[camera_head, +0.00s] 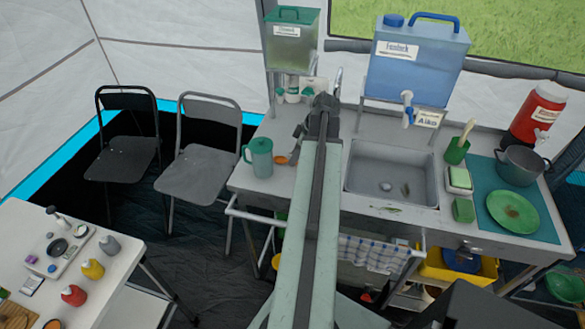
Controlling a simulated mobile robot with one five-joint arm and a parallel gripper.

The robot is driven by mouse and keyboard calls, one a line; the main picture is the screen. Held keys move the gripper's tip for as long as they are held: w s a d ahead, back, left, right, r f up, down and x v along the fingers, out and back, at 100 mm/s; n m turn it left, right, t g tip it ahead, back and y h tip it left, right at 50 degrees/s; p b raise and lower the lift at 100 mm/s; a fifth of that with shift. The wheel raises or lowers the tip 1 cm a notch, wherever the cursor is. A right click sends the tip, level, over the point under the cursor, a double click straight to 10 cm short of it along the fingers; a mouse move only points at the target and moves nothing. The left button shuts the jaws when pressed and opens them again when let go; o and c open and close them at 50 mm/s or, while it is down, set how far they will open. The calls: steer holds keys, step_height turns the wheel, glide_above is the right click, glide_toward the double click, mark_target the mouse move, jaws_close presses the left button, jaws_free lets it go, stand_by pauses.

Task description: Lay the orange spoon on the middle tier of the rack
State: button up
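My arm stretches from the bottom of the picture up over the sink counter. My gripper (325,103) is at its far end, near the back of the counter, left of the sink; it is small and seen from behind, so its fingers are hidden. A small orange item (281,160) lies on the counter beside a teal jug (259,157), left of my arm; I cannot tell whether it is the orange spoon. I cannot make out a tiered rack for certain; my arm hides part of the counter and the space below it.
The counter holds a sink (393,172), a blue water tank (415,62), a green tank (291,42), a pot (521,165) and a green plate (513,212). A white table (112,262) with bottles stands at lower left. Two folding chairs stand behind it.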

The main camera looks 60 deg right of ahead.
steer(key=shift+x, duration=0.85)
steer(key=shift+s+r, duration=0.1)
steer(key=shift+r, duration=0.05)
jaws_close()
step_height(320, 180, up, 10)
steer(key=p, duration=1)
